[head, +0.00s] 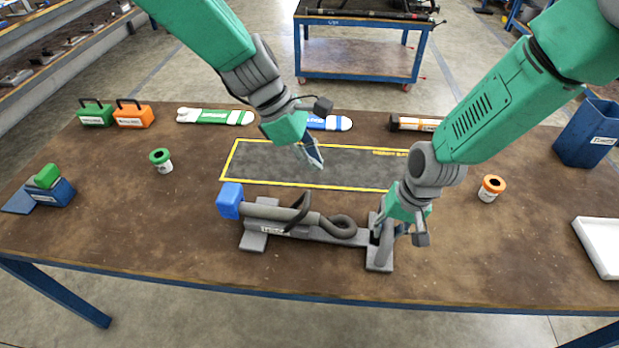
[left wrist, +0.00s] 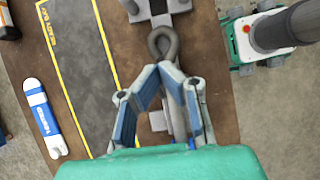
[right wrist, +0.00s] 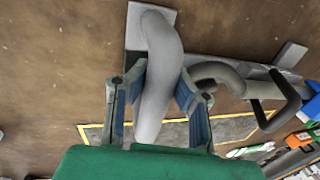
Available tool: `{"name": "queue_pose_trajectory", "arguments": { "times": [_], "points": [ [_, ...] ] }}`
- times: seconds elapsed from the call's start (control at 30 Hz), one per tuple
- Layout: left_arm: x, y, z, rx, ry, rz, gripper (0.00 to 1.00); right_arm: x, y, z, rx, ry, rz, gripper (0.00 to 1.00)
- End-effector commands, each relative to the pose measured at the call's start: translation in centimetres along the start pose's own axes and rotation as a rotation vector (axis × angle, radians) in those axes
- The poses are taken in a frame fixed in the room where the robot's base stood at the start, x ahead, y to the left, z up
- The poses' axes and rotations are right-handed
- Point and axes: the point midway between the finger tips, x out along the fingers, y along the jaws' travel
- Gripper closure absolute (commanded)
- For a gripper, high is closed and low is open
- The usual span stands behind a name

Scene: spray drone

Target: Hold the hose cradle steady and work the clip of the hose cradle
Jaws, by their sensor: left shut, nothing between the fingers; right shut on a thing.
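The grey hose cradle (head: 345,236) lies along the front of the bench, with a blue block (head: 230,200) at its left end. A dark bent lever (head: 298,216), perhaps the clip, rises from its middle; it also shows in the right wrist view (right wrist: 282,120). A grey hose loop (head: 341,222) is right of it, also in the left wrist view (left wrist: 163,42). My right gripper (head: 387,228) is shut on the thick curved grey post (right wrist: 158,75) at the cradle's right end. My left gripper (head: 316,162) is shut and empty, above and behind the cradle.
A yellow-outlined dark mat (head: 260,165) lies behind the cradle. Green-topped (head: 161,160) and orange-topped (head: 491,188) cups stand left and right. A blue bin (head: 588,135) and a white tray (head: 600,245) are at right.

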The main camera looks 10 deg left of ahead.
Motion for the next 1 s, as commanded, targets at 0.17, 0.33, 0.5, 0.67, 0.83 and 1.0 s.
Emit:
{"name": "queue_pose_trajectory", "arguments": {
  "times": [0.17,0.33,0.5,0.67,0.83,1.0],
  "points": [
    [-2.1,0.1,2.3,0.002,0.0,0.002,1.0,0.0,-0.1,-0.1,-0.002,0.001,-0.001,1.0],
    [-3.1,0.1,2.7,-0.002,0.001,0.001,1.0,0.0,0.0,-0.1,-0.002,0.001,-0.001,1.0],
    [-4.5,0.6,-3.2,-0.009,0.013,0.004,1.0,0.0,-0.1,-0.1,-0.002,0.001,0.0,1.0],
    [-5.4,0.2,-9.2,-0.005,0.027,0.0,1.0,0.0,-0.2,-0.1,-0.002,0.001,0.001,1.0],
    [-4.5,-0.2,-11.0,-0.001,0.036,-0.004,1.0,0.0,-0.1,0.0,-0.002,0.001,-0.001,1.0],
    [-1.4,-0.2,-10.9,0.001,0.038,-0.006,1.0,0.0,0.1,-0.1,-0.002,0.001,-0.003,1.0]
  ]
}}
